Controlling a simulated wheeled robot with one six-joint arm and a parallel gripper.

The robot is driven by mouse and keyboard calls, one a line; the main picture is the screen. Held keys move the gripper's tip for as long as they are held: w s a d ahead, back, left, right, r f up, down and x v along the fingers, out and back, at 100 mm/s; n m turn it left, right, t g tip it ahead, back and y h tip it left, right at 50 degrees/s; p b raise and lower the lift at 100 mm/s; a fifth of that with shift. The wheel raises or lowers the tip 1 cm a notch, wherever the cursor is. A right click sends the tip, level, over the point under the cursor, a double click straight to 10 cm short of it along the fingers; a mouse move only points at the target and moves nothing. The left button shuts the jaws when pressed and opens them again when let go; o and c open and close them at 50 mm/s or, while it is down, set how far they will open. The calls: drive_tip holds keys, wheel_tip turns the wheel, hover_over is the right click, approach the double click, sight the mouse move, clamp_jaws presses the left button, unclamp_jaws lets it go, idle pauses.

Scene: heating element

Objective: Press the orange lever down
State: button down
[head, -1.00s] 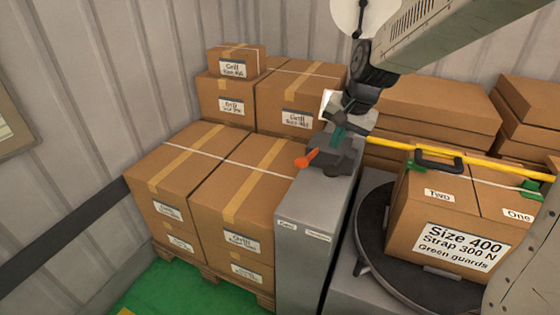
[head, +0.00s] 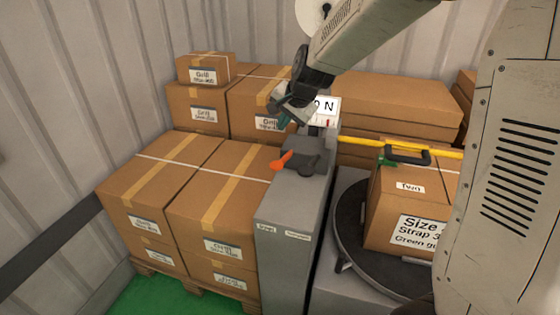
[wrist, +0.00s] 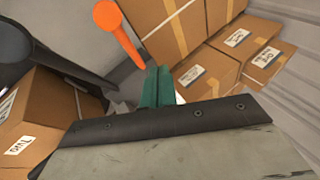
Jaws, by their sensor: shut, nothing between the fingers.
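The orange lever (head: 283,160) sticks out to the left from a dark mount (head: 308,163) on top of a grey machine cabinet (head: 280,210). It also shows at the top of the wrist view (wrist: 118,32), with its round knob toward the upper left. My gripper (head: 285,121) is shut and empty. In the head view its tip appears just above the lever, apart from it. In the wrist view its green fingers (wrist: 158,86) are together, below and right of the lever; the exact distance is unclear.
A sign ending in "0 N" (head: 325,107) stands behind the mount. Strapped cartons (head: 180,175) stand left of the cabinet. A labelled box (head: 390,215) sits on a dark turntable (head: 375,270) at right, with a yellow bar (head: 360,144) behind it.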

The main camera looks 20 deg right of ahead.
sight(280, 165)
drive_tip(key=shift+s+a+f, duration=0.2)
drive_tip(key=shift+s+f, duration=0.15)
drive_tip(key=shift+f, duration=0.85)
drive_tip(key=shift+s+a+f, duration=0.25)
drive_tip(key=shift+s+f, duration=0.05)
drive_tip(key=shift+f, duration=0.9)
drive_tip(key=shift+s+a+f, duration=0.2)
drive_tip(key=shift+s+f, duration=0.15)
drive_tip(key=shift+f, duration=0.85)
drive_tip(key=shift+a+f, duration=0.1)
drive_tip(key=shift+f, duration=0.25)
drive_tip(key=shift+s+a+f, duration=0.15)
drive_tip(key=shift+s+f, duration=0.1)
drive_tip(key=shift+f, duration=0.5)
drive_tip(key=shift+s+a+f, duration=0.15)
drive_tip(key=shift+s+f, duration=0.05)
drive_tip(key=shift+f, duration=0.55)
drive_tip(key=shift+s+a+f, duration=0.15)
drive_tip(key=shift+s+f, duration=0.1)
drive_tip(key=shift+f, duration=0.5)
idle(1.5)
